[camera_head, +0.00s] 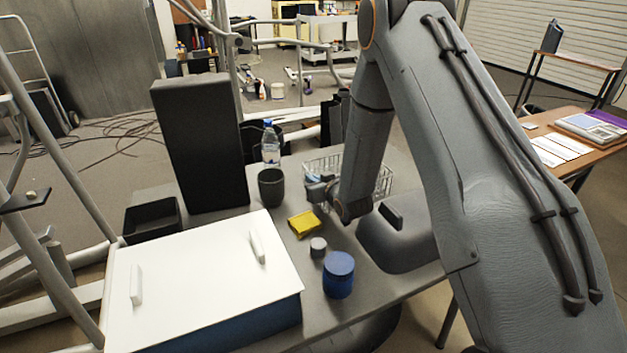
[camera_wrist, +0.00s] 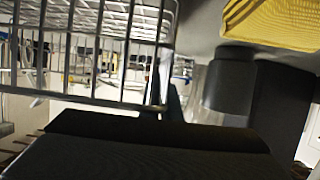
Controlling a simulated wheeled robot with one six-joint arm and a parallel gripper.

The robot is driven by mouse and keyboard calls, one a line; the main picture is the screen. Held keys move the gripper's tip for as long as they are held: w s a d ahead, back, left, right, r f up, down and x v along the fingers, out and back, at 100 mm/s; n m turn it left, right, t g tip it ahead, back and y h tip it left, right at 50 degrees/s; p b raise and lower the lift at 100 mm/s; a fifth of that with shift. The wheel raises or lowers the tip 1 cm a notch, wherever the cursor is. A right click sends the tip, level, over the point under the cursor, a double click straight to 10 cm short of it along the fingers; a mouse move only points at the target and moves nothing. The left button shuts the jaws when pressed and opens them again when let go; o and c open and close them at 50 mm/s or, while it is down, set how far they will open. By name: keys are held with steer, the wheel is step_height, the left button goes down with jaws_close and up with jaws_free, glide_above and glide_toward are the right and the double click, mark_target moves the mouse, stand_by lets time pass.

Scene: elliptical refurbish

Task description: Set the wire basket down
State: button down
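The wire basket (camera_head: 382,181) is a grey mesh container at the back right of the table, partly hidden behind my arm. Its wire wall fills the upper left of the wrist view (camera_wrist: 90,95), close to the camera. It looks roughly level, but I cannot tell whether its base touches the table. My gripper (camera_head: 318,190) is at the basket's near left side, low over the table. The fingertips are not clear in either view, so I cannot tell whether they close on the rim.
A dark cup (camera_head: 271,188), a water bottle (camera_head: 270,146) and a tall black box (camera_head: 200,145) stand left of the basket. A yellow item (camera_head: 304,223), a small grey cylinder (camera_head: 318,247), a blue jar (camera_head: 339,275) and a white-lidded box (camera_head: 200,275) are nearer on the table (camera_head: 372,287).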

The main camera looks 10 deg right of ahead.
steer(key=shift+f, duration=0.1)
steer(key=c, duration=2)
jaws_free()
steer(key=s+d+r+m+g+h+b, duration=0.1)
steer(key=s+d+r+g+h, duration=0.1)
steer(key=s, duration=0.8)
steer(key=s+d+r+g+h+b, duration=0.1)
steer(key=s+d+r+g, duration=0.2)
steer(key=s+d, duration=0.4)
steer(key=s+g, duration=0.1)
steer(key=s, duration=0.1)
steer(key=shift+s+r+m+h, duration=0.25)
steer(key=shift+s+m+h, duration=0.1)
steer(key=shift+m+h, duration=0.05)
steer(key=shift+o, duration=0.4)
steer(key=s+r+m+g, duration=0.1)
steer(key=s+r+g, duration=0.1)
steer(key=s, duration=0.7)
steer(key=s+d+r+g, duration=0.1)
steer(key=s+r+g, duration=0.2)
steer(key=s, duration=0.7)
steer(key=shift+s+m+g+h, duration=0.3)
steer(key=shift+m+g, duration=0.1)
steer(key=shift+g, duration=0.6)
steer(key=shift+d, duration=0.25)
